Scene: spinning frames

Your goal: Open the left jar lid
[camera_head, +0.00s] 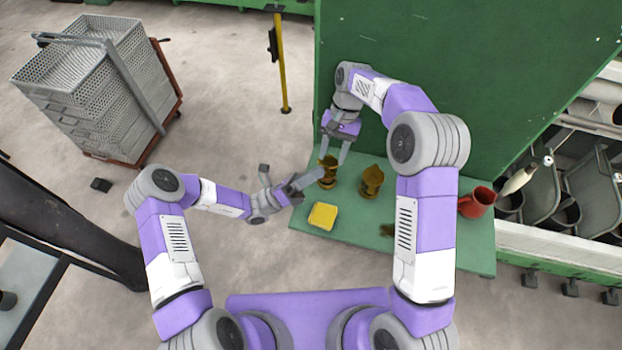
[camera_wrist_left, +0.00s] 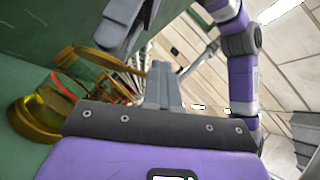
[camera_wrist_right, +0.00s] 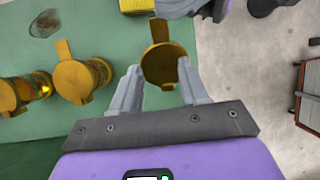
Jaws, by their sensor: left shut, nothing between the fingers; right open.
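The left jar (camera_head: 328,180) is amber glass with gold-brown fittings and stands near the left edge of the green table (camera_head: 440,245). Its round lid with a tab (camera_wrist_right: 160,66) shows from above in the right wrist view, and I cannot tell if it is raised at all. My right gripper (camera_head: 333,158) is open, with its fingers above and on either side of this jar. My left gripper (camera_head: 319,175) is shut and empty, its fingertips close beside the jar's left side. In the left wrist view, a jar (camera_wrist_left: 36,118) lies left of the shut fingers (camera_wrist_left: 166,85). Contact is unclear.
A second jar (camera_head: 371,182) stands to the right; a third (camera_wrist_right: 12,96) shows in the right wrist view. A yellow sponge-like block (camera_head: 323,215), a dark flat patch (camera_head: 387,230) and a red mug (camera_head: 476,202) are on the table. A green wall (camera_head: 480,70) rises behind.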

